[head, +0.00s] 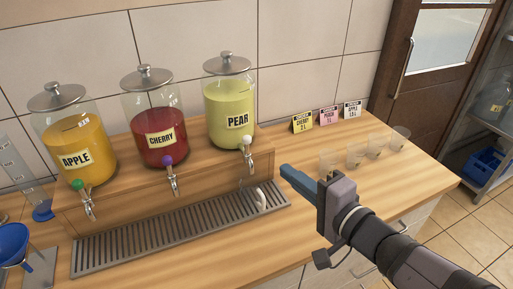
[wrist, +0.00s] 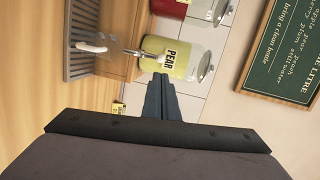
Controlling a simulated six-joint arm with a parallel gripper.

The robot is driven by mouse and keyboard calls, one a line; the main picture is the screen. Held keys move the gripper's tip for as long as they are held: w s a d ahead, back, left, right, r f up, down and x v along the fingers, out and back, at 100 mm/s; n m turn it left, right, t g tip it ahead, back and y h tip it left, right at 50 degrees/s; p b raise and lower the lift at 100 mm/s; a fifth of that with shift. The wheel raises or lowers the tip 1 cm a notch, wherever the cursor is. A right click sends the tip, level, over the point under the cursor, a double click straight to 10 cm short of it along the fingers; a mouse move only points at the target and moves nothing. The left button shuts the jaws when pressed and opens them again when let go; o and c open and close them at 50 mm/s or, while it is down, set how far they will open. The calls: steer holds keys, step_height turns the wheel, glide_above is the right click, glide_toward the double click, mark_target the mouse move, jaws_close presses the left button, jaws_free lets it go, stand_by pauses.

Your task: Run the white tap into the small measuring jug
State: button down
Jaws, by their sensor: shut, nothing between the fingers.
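The white tap (head: 247,142) has a white knob and a metal spout, at the front of the jar of yellow-green liquid labelled PEAR (head: 231,110). In the wrist view the PEAR jar (wrist: 172,57) lies beyond my fingertips. Below the tap, on the drip tray, stands a pale curved handle (head: 262,199), seemingly of a clear jug whose body is hard to make out; it also shows in the wrist view (wrist: 91,46). My gripper (head: 284,170) is shut and empty, to the right of the tap and apart from it.
APPLE (head: 75,150) and CHERRY (head: 161,135) jars with green and purple taps stand left on the wooden stand. The slatted drip tray (head: 150,250) runs along its front. Several clear cups (head: 376,147) and small cards (head: 328,116) stand right. The front right counter is clear.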

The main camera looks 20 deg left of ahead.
mark_target(249, 142)
steer(key=shift+m, duration=0.4)
steer(key=p+x, duration=0.2)
steer(key=p, duration=0.3)
steer(key=p+x, duration=0.2)
steer(key=p, duration=0.3)
steer(key=shift+w+a+r, duration=0.2)
steer(key=shift+w+a, duration=0.05)
steer(key=shift+a, duration=0.1)
steer(key=shift+p, duration=0.5)
steer(key=p+x, duration=0.1)
steer(key=x, duration=0.3)
steer(key=p+x, duration=0.1)
steer(key=x, duration=0.4)
steer(key=shift+f, duration=0.25)
